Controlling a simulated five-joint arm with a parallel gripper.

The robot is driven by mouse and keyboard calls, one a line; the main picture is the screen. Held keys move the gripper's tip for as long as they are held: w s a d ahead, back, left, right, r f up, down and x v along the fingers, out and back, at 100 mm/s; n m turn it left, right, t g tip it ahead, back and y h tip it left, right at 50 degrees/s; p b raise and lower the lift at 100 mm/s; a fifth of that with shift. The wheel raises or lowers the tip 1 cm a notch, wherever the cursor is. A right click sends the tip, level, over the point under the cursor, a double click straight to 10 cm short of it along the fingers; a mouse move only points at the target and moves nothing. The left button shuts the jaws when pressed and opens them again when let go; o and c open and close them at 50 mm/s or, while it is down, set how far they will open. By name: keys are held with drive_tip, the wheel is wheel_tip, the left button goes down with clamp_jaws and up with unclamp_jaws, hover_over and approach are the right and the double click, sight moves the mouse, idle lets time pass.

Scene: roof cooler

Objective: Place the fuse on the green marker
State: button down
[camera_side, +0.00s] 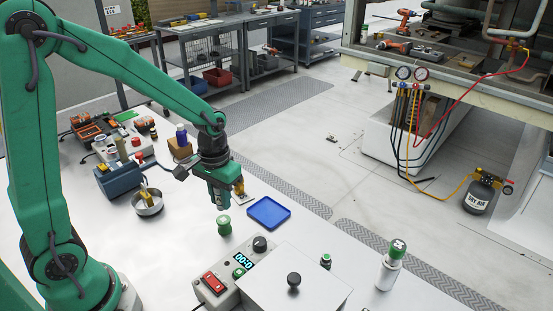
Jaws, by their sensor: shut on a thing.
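My gripper (224,203) points down over the white bench, left of a blue tray. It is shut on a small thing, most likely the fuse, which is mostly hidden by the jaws. An amber piece (239,187) shows at the right side of the jaws; I cannot tell whether it is part of what is held. A green, round-topped object (224,225) stands on the bench just below the gripper in the picture. A flat green patch (127,115) lies at the bench's back left; I cannot tell whether it is the green marker.
The blue tray (269,212) is empty. A control box (232,274) with a red switch and lit display stands in front. A metal bowl (148,203), a blue box (118,180) and several small items crowd the left. A white bottle (388,270) stands at right.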

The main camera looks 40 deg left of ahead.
sight(221, 208)
drive_tip(key=shift+f, duration=1.85)
drive_tip(key=shift+f, duration=0.15)
drive_tip(key=c, duration=1.2)
unclamp_jaws()
wheel_tip(221, 208, up, 12)
drive_tip(key=shift+r, duration=0.15)
drive_tip(key=shift+s+r, duration=0.1)
